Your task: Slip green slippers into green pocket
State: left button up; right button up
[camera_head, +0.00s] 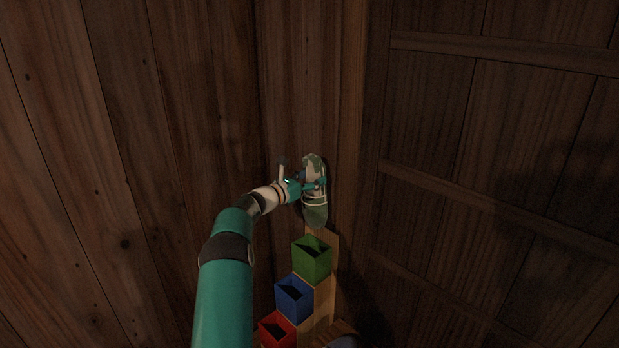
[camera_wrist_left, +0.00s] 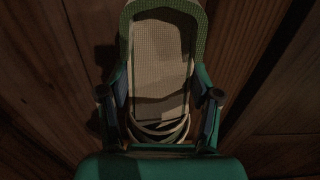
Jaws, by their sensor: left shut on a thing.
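A green slipper (camera_head: 315,214) with a pale insole is in the middle of the head view, upright on end with its green toe part pointing down. My left gripper (camera_head: 314,187) is shut on it across its middle. In the left wrist view the slipper (camera_wrist_left: 160,65) fills the space between the two fingers (camera_wrist_left: 160,115). The green pocket (camera_head: 313,258) is an open-topped box just below the slipper in the head view. The slipper's toe appears above the pocket's opening; I cannot tell the exact gap. A second slipper is not clearly distinguishable. My right gripper is not in view.
A blue pocket (camera_head: 294,299) and a red pocket (camera_head: 277,331) step down to the lower left of the green one, on a light wooden board (camera_head: 318,322). Dark plank walls (camera_head: 480,180) rise on the right. A rounded greyish thing (camera_head: 343,342) is cut off at the bottom edge.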

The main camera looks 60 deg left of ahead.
pick_arm(q)
jog(key=b, duration=0.6)
send_over(310, 222)
jog(key=shift+w+f, duration=0.15)
jog(key=shift+f, duration=2.3)
jog(key=shift+w+f, duration=0.15)
jog(key=shift+f, duration=2.25)
jog(key=shift+f+b, duration=2.7)
jog(key=shift+f, duration=0.4)
jog(key=o, duration=1.3)
jog(key=shift+s+f, duration=0.1)
jog(key=v, duration=1.1)
jog(key=shift+s+d, duration=0.15)
jog(key=shift+s, duration=0.2)
